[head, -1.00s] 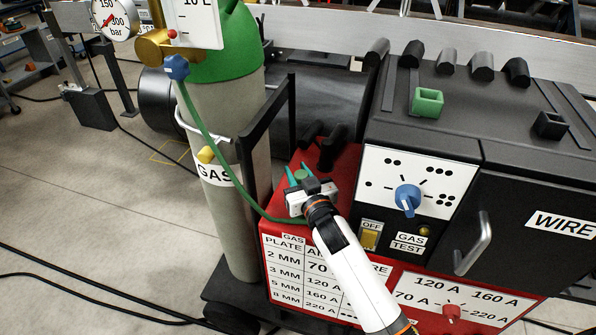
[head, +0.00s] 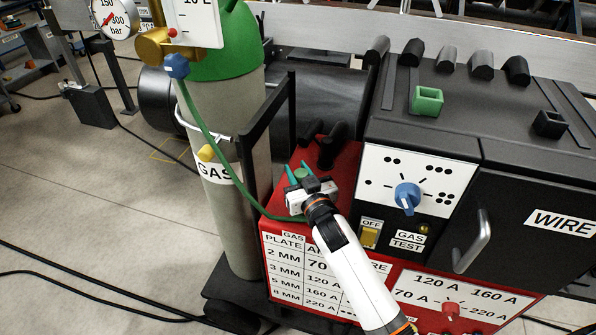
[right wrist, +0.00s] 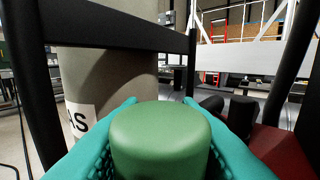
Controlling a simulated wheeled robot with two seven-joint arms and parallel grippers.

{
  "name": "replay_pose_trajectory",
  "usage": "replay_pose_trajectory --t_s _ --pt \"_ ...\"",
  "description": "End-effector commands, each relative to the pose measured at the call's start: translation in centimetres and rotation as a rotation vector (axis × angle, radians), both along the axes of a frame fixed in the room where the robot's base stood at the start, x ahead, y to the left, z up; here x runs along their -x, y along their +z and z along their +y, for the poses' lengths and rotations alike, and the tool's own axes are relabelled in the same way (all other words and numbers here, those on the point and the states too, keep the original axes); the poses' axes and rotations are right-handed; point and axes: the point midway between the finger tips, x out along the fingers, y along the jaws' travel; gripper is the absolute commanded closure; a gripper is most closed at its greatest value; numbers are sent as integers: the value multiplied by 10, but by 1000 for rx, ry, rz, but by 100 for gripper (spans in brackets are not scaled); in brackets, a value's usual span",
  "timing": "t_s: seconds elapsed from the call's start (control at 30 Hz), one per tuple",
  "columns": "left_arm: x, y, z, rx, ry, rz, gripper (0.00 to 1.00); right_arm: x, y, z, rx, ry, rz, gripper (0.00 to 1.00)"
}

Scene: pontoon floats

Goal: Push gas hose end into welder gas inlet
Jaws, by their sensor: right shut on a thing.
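The green gas hose (head: 206,127) runs from the blue fitting (head: 177,66) on the bottle's regulator down to my right gripper (head: 300,173). The right gripper's teal fingers are shut on the green hose end, a thick round piece that fills the space between them in the right wrist view (right wrist: 160,140). The gripper is over the red left part of the welder (head: 344,178), beside the white dial panel. I cannot make out the gas inlet in either view, nor whether the hose end touches it. My left gripper is not in view.
The gas bottle (head: 217,135) stands left of the welder, with a black frame (head: 247,165) close to the gripper. Black handles (head: 331,143) rise behind the gripper. A green block (head: 427,100) is on the welder's top. The floor at left is mostly open, with black cables.

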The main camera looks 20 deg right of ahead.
Motion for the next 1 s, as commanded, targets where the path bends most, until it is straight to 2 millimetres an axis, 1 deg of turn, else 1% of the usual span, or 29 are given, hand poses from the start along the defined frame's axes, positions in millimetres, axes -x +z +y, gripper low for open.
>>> replay_pose_trajectory --t_s 1.0 --pt "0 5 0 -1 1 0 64 0 1 0 0 0 0 95"
